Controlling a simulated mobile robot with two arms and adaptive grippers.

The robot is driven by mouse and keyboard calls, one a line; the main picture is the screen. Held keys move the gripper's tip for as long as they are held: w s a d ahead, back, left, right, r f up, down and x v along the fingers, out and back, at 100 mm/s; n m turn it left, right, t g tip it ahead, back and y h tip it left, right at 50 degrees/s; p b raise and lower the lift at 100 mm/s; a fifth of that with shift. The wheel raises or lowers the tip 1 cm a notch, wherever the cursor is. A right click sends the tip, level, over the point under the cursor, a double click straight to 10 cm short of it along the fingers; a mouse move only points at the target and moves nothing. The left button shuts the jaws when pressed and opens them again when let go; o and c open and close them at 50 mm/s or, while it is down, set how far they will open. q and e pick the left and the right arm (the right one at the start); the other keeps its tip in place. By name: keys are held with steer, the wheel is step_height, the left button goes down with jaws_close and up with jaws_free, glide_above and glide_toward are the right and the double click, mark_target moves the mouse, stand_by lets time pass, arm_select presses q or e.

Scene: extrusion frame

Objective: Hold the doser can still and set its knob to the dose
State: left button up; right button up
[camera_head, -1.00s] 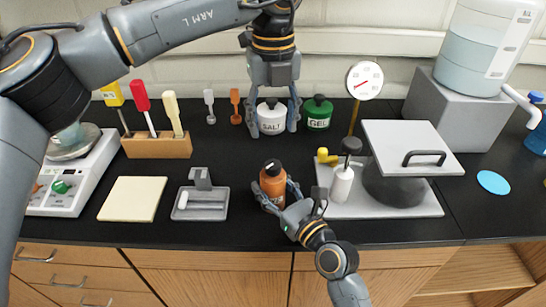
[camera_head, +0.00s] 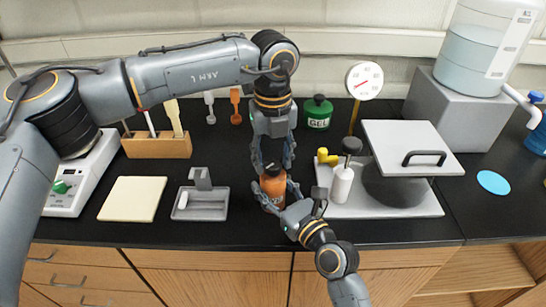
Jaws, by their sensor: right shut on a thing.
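The doser can is an orange can (camera_head: 272,184) with a dark top, standing on the black bench near its front edge. My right gripper (camera_head: 271,198) is shut on its lower body, with one finger on each side. My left gripper (camera_head: 273,163) points down just above the can, fingers apart on either side of the knob. The knob is mostly hidden between these fingers, so its setting cannot be read. I cannot tell whether the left fingers touch it.
A green GEL can (camera_head: 318,113) stands behind. To the left are a grey tray (camera_head: 201,213) and a cream pad (camera_head: 133,199). My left arm hides the SALT can.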

arm_select(q)
jaws_close()
